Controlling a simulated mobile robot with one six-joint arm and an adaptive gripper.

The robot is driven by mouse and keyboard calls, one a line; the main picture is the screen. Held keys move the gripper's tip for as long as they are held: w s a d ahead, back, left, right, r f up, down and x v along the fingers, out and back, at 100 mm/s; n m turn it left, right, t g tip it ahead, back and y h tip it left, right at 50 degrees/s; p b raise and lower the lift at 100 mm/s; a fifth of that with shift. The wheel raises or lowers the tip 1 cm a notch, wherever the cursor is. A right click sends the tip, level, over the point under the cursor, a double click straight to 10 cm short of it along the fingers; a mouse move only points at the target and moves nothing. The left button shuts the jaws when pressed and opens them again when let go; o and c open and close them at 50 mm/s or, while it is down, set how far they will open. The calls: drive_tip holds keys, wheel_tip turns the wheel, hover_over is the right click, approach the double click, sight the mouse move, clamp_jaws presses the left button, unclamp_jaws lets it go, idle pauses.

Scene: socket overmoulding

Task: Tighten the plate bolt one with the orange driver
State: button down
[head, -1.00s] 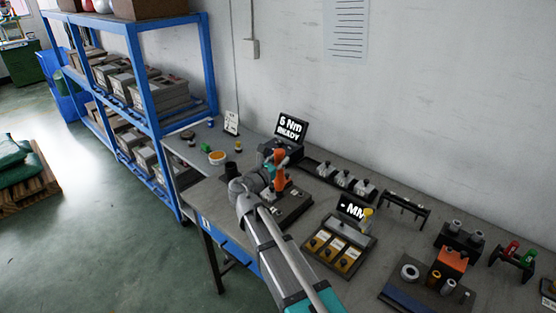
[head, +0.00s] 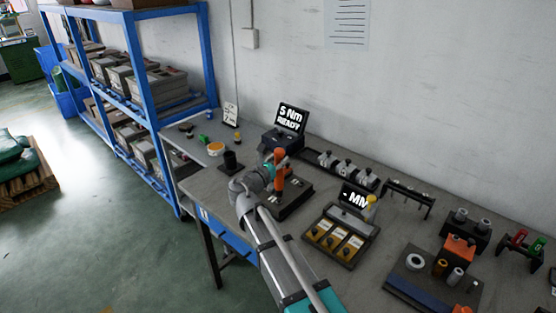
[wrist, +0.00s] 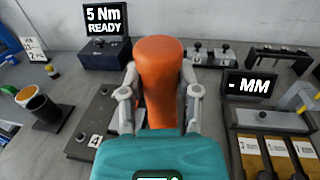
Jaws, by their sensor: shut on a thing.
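The orange driver (head: 280,166) stands roughly upright in my gripper (head: 271,180). In the wrist view the thick orange handle (wrist: 159,75) fills the space between the two fingers of my gripper (wrist: 160,100), which are shut on it. The driver is over a dark plate (head: 296,200) on the bench. In the wrist view the plate (wrist: 90,118) shows left of the driver, with small dark bolt heads and a label "4". The driver's tip and plate bolt one are hidden, so I cannot tell whether they touch.
A display (head: 291,117) behind reads "5 Nm READY". A "- MM" display (head: 355,200) stands behind a tray (head: 349,258) with yellow compartments at the right. A dark cup (head: 231,162) stands left of the plate. Racks line the wall side; a blue shelf (head: 136,60) is at left.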

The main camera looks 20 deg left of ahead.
drive_tip(key=shift+f+b, duration=0.45)
drive_tip(key=shift+f, duration=0.2)
drive_tip(key=shift+s+f+b, duration=0.1)
drive_tip(key=shift+f+b, duration=1.2)
idle(4.3)
